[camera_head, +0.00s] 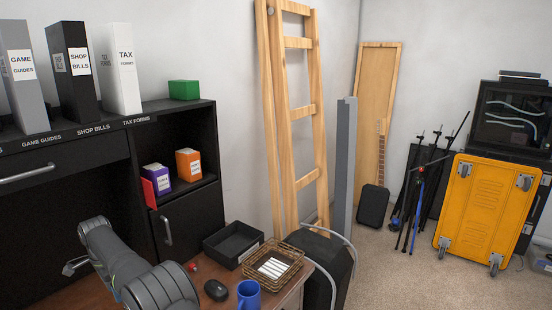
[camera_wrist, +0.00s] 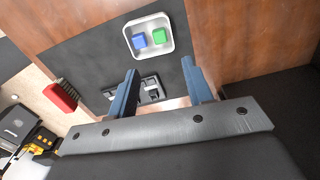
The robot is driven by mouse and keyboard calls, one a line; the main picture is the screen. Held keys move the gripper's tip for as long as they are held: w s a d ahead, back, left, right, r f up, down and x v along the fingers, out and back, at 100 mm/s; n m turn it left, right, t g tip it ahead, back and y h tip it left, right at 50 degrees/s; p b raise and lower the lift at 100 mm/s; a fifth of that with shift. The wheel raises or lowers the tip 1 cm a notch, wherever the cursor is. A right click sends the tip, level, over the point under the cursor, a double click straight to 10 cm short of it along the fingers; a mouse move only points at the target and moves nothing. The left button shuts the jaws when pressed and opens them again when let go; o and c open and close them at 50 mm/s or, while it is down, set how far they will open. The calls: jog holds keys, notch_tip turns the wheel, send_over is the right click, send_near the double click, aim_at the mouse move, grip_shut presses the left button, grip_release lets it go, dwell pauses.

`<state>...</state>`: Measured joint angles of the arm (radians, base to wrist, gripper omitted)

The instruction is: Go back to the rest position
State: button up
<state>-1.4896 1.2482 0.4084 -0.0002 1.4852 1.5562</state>
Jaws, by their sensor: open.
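In the wrist view my gripper (camera_wrist: 159,74) is open, its two blue-grey fingers spread wide apart. A small grey and black part (camera_wrist: 151,90) shows between the fingers, lying on the dark mat below; I cannot tell its exact kind. Nothing is held. In the head view my dark grey arm (camera_head: 138,265) reaches over the desk at the lower left; my gripper's fingers cannot be made out there.
In the wrist view a white tray (camera_wrist: 149,20) holding a blue and a green block lies on the dark mat (camera_wrist: 85,55); a red brush (camera_wrist: 61,96) is at left. In the head view a mouse (camera_head: 216,290), blue mug (camera_head: 248,296), black tray (camera_head: 232,243) and wire basket (camera_head: 287,255) crowd the desk.

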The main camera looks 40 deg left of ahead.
notch_tip(320, 180, down, 9)
jog(key=shift+r, duration=0.1)
notch_tip(320, 180, up, 7)
jog(key=w+d+f, duration=0.1)
jog(key=w+d, duration=0.4)
jog(key=d, duration=0.1)
jog(key=w+d+f, duration=0.2)
jog(key=w+d, duration=0.3)
jog(key=d, duration=0.1)
jog(key=w+d+f, duration=0.2)
jog(key=w+d, duration=0.3)
jog(key=d, duration=0.1)
jog(key=shift+s+f, duration=0.1)
jog(key=shift+f, duration=0.4)
